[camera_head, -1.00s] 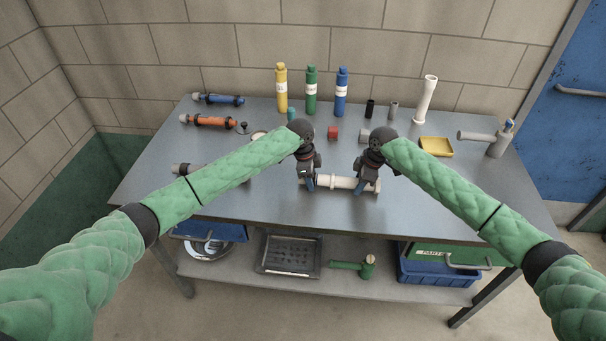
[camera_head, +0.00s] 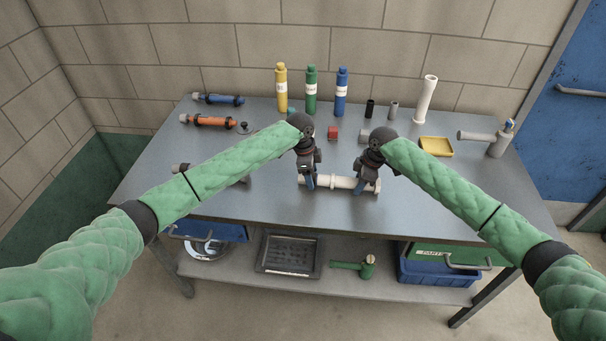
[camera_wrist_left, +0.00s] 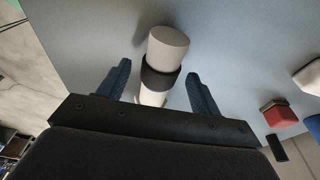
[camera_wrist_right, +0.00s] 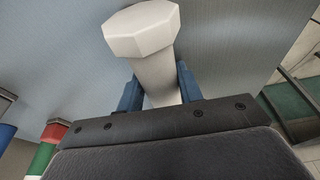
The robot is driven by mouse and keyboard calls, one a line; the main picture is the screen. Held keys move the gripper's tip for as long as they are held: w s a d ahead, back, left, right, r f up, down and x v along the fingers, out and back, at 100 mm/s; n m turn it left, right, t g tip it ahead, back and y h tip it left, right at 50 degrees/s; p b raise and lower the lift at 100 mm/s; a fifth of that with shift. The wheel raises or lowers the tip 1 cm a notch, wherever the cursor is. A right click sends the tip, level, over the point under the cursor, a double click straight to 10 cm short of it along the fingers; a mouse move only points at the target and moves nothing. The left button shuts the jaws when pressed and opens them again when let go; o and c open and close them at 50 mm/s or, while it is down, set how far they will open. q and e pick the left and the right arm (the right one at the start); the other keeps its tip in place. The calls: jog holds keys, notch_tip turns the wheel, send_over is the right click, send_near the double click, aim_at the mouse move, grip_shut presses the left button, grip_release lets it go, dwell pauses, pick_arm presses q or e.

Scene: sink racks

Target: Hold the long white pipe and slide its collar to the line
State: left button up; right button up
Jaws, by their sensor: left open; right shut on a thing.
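The long white pipe (camera_head: 341,182) lies left to right above the front part of the table. My left gripper (camera_head: 308,186) is open around the pipe's left end. In the left wrist view its fingers stand on both sides, with gaps.
Yellow (camera_head: 281,88), green (camera_head: 311,90) and blue (camera_head: 341,92) bottles stand at the back. A white tube (camera_head: 426,100), yellow tray (camera_head: 436,146) and grey pipe fitting (camera_head: 495,142) are at the right. A red block (camera_head: 333,133) sits behind the grippers. The front table edge is clear.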

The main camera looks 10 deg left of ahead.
aim_at(314, 175)
pick_arm(q)
jog(key=shift+r, duration=2.45)
pick_arm(e)
jog(key=o, duration=1)
jog(key=v, duration=1.2)
jog(key=shift+d, duration=0.1)
pick_arm(q)
jog(key=shift+s+f, duration=0.1)
pick_arm(e)
jog(key=shift+s+f, duration=0.1)
